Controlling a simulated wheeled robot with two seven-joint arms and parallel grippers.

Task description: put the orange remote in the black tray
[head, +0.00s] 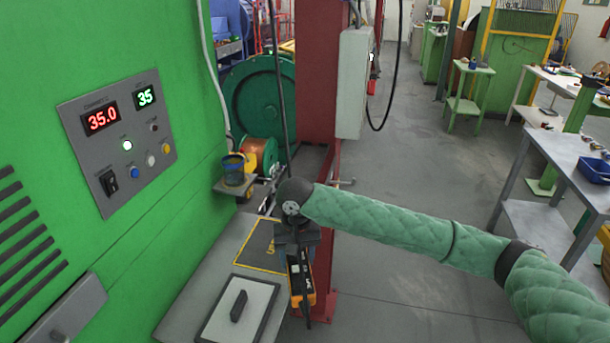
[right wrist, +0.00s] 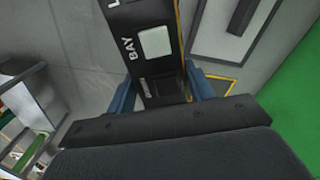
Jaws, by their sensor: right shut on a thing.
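The orange remote (head: 302,278), with a black face, hangs upright from my right gripper (head: 297,252). In the right wrist view the remote (right wrist: 152,42) sits between the blue fingers of the gripper (right wrist: 163,88), which is shut on it. In the head view the remote is at the right edge of the grey bench, its lower end in front of the floor. A flat tray-like piece with a black rim (head: 269,316) and pale inside lies left of it, with a black bar (head: 239,306) on it. My left gripper is not in view.
A dark panel with a yellow border (head: 258,243) lies on the grey bench (head: 195,300) behind. The green machine wall (head: 130,210) closes off the left. A red post (head: 317,110) stands behind the gripper. A blue-banded pot (head: 234,170) sits on a small shelf.

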